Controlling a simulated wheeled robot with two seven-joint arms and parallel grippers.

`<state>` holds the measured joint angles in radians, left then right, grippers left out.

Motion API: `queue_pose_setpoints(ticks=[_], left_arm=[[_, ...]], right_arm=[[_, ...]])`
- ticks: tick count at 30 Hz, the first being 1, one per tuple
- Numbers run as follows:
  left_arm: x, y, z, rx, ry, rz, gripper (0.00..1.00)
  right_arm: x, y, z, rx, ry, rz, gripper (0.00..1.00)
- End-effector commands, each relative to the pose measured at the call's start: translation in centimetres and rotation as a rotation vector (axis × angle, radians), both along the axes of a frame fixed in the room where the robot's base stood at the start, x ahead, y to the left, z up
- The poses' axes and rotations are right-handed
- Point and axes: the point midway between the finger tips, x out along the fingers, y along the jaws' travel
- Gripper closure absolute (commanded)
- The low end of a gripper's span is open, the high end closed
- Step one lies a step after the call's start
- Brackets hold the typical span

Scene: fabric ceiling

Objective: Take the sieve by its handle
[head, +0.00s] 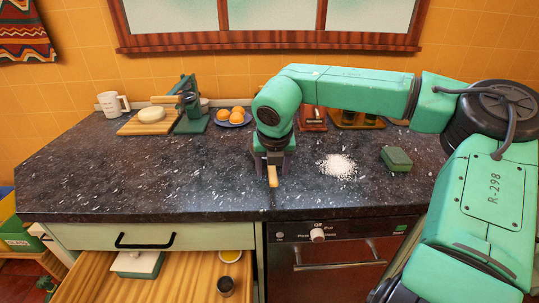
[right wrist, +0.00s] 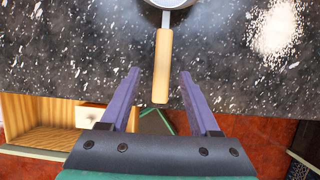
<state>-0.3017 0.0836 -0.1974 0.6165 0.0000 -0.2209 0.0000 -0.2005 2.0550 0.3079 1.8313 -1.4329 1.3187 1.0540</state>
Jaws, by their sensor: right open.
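The sieve's metal bowl (right wrist: 172,3) is at the top edge of the right wrist view, mostly cut off. In the head view the handle (head: 272,177) shows just below my right gripper (head: 270,160), which hides the bowl. My right gripper, also in the right wrist view (right wrist: 160,74), is open, with purple fingers on either side of the handle's end. I cannot tell how far above the handle they are. My left gripper is not in view.
White powder (head: 337,166) and a green block (head: 396,158) lie to the right on the dark counter (head: 110,180). An open drawer (head: 185,285) juts out below at left. A plate of orange fruit (head: 232,117) and a green press (head: 190,105) stand behind. The counter's left front is clear.

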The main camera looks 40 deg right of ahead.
Motion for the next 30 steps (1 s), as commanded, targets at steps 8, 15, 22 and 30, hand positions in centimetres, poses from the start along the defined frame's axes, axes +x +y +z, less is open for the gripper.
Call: queue_pose_setpoints(ticks=[8,15,22,30], left_arm=[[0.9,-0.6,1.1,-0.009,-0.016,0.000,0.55],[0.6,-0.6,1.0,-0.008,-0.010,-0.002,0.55],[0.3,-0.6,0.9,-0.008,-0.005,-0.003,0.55],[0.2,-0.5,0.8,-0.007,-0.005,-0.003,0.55]], right_arm=[[0.9,-1.0,-3.0,0.000,0.000,-0.001,0.38],[0.9,-1.0,-3.0,0.000,0.000,0.000,0.83],[0.9,-0.9,-2.9,0.000,-0.001,0.000,1.00],[1.0,-0.9,-2.1,0.000,-0.003,0.001,1.00]])
